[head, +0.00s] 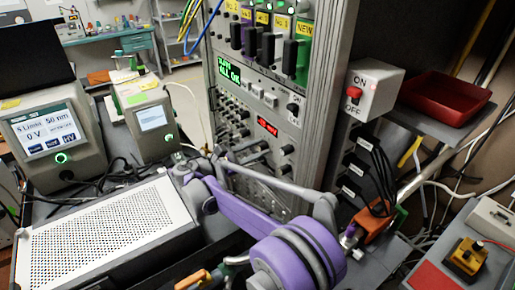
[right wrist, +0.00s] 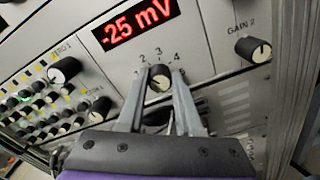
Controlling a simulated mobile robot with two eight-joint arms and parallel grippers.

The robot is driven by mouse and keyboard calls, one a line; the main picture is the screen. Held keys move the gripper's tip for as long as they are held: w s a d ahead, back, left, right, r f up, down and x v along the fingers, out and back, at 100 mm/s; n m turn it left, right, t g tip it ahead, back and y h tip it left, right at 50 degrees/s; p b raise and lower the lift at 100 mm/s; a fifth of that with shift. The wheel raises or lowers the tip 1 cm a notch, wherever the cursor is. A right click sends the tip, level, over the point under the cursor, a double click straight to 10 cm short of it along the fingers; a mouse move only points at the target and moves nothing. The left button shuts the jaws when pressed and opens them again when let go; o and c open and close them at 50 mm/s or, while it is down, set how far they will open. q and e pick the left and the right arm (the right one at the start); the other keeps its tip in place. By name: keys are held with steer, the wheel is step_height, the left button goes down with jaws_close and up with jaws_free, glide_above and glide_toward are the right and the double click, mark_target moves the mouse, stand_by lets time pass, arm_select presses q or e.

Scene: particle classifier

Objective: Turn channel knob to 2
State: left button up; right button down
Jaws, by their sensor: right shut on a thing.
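The channel knob (right wrist: 159,83) is a small black knob with a pale front face on a light grey panel. Printed numbers 2, 3 and 4 show around its top in the right wrist view. My right gripper (right wrist: 158,73) is shut on this knob, one finger at each side. Where the knob's mark points is too small to tell surely. In the head view, my purple and grey right arm crosses in front of the rack's lower panels, and the knob cannot be made out. My left gripper is not in view.
A red display (right wrist: 139,25) reading -25 mV sits above the knob; the GAIN 2 knob (right wrist: 253,49) is to its right. Smaller knobs crowd the left. An ON/OFF box (head: 373,90) and a red tray (head: 444,94) stand right of the rack (head: 330,95).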

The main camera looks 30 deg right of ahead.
steer(key=shift+m, duration=1)
steer(key=c, duration=0.6)
jaws_free()
steer(key=a, duration=1.1)
steer(key=shift+s+b, duration=0.3)
steer(key=shift+s, duration=0.1)
steer(key=shift+d, duration=0.1)
